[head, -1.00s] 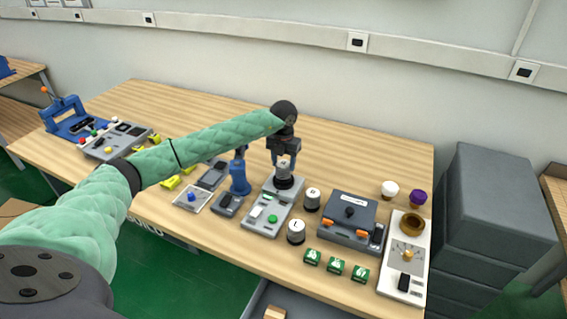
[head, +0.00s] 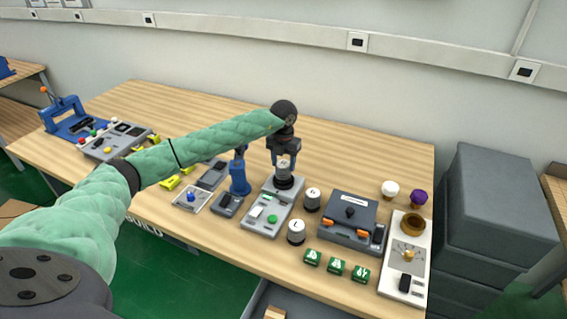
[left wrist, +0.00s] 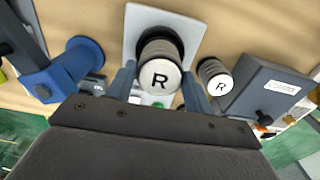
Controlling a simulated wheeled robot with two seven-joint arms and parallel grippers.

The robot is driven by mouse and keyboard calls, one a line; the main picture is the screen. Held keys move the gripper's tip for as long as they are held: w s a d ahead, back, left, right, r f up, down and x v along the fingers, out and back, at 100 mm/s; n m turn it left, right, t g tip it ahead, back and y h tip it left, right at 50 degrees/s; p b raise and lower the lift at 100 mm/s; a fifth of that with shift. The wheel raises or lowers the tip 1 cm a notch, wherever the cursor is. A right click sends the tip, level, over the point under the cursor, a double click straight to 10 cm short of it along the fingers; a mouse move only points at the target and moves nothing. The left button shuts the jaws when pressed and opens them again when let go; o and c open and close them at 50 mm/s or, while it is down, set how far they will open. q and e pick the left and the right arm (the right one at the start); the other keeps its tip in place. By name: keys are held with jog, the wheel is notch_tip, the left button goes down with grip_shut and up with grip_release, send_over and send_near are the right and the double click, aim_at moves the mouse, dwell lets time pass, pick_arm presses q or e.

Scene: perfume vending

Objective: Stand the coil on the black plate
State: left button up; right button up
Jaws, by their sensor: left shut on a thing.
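The coil (head: 283,166), a pale cylinder with a dark lower part, is upright over the far end of the grey device (head: 262,222). My right gripper is not in view.
Two similar cylinders (head: 312,199) (head: 296,232) stand just right of the device. A dark box with orange latches (head: 346,222) is further right. A blue stand (head: 239,178) is close on the left. Green boxes (head: 336,266) lie in front. The table behind is clear.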

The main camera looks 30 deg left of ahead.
pick_arm(q)
jog(key=shift+f+b, duration=0.65)
dwell(1.1)
jog(key=o, duration=1.4)
jog(key=shift+o, duration=0.2)
jog(key=shift+r, duration=0.1)
jog(key=shift+r+p, duration=0.85)
jog(key=shift+r, duration=2.55)
